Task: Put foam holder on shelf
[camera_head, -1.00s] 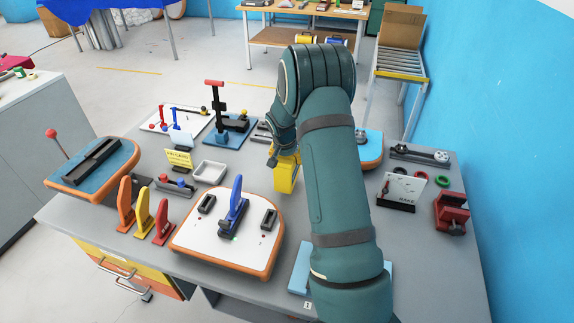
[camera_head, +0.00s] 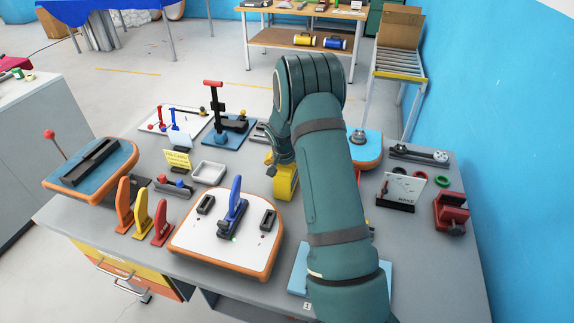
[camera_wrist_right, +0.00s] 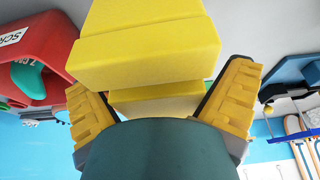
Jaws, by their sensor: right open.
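The yellow block-like foam holder (camera_head: 287,182) stands on the grey workbench, partly hidden behind my right arm in the head view. My right gripper (camera_head: 273,160) is at its upper left side, mostly hidden by its own wrist. In the right wrist view the yellow foam holder (camera_wrist_right: 150,45) lies ahead of and between the spread, yellow-padded fingers of the open gripper (camera_wrist_right: 160,98). Gaps show beside its lower part, and I cannot tell if either finger touches it. A wooden lower shelf (camera_head: 275,40) under the back table holds a yellow and a blue roll-shaped item. My left gripper is not in view.
Left of the holder are a white tray (camera_head: 208,172), a yellow sign (camera_head: 178,161) and a white board with a blue clamp (camera_head: 234,212). A red vise (camera_head: 452,212) stands at the right edge. A roller stand (camera_head: 400,64) with a cardboard box is behind. Floor between the tables is clear.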

